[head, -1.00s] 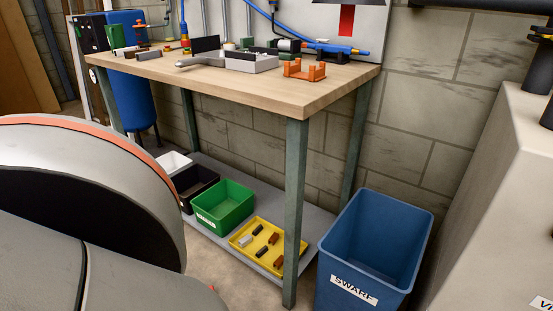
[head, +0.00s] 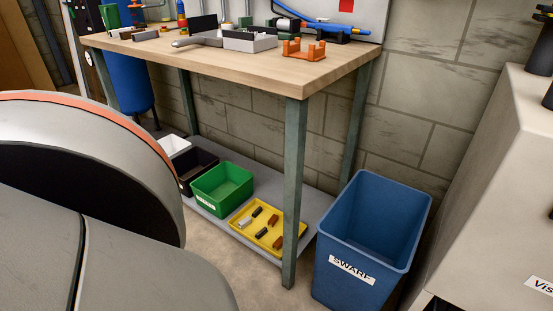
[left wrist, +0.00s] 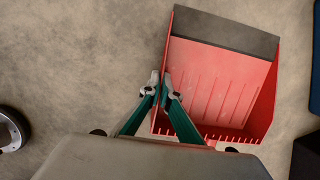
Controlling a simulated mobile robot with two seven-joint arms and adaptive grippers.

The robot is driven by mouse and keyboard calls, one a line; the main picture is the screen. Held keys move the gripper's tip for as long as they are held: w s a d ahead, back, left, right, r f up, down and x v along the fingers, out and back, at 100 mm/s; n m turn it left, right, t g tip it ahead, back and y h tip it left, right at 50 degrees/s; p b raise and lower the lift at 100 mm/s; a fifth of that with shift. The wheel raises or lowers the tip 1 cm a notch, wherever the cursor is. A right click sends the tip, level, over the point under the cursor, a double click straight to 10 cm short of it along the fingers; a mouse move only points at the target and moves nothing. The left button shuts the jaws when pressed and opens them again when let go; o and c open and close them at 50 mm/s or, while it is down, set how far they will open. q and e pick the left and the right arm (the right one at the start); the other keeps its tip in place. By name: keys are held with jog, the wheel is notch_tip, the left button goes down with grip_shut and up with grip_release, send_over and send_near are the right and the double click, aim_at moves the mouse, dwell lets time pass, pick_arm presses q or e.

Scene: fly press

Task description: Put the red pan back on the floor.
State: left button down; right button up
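The red pan (left wrist: 215,85) is in the left wrist view, an open scoop with a ribbed floor, a dark grey strip along its far edge and small teeth along its near edge. My left gripper (left wrist: 161,88) has its two green fingers on either side of the pan's left wall, close together and shut on it. The bare floor (left wrist: 80,60) shows around the pan. I cannot tell whether the pan touches the floor or hangs above it. The pan is not seen in the head view. My right gripper is in neither view.
A workbench (head: 320,85) carries several tools and parts. Its lower shelf (head: 205,213) holds a green bin (head: 222,190), a yellow tray (head: 293,237) and other bins. A blue SWARF bin (head: 400,240) stands right of the bench leg. A pale machine body (head: 500,190) is at the right.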

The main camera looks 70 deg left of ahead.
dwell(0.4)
pick_arm(q)
jog(key=c, duration=2.2)
grip_release()
jog(key=o, duration=0.5)
jog(key=shift+w+r+p, duration=0.1)
jog(key=shift+r+p, duration=1.4)
jog(key=shift+r, duration=0.15)
jog(key=shift+a+p+v, duration=0.15)
jog(key=shift+p+v, duration=0.4)
jog(key=shift+v, duration=0.05)
jog(key=shift+a+p+v, duration=0.15)
jog(key=shift+p+v, duration=0.35)
jog(key=shift+v, duration=0.05)
jog(key=shift+r, duration=0.25)
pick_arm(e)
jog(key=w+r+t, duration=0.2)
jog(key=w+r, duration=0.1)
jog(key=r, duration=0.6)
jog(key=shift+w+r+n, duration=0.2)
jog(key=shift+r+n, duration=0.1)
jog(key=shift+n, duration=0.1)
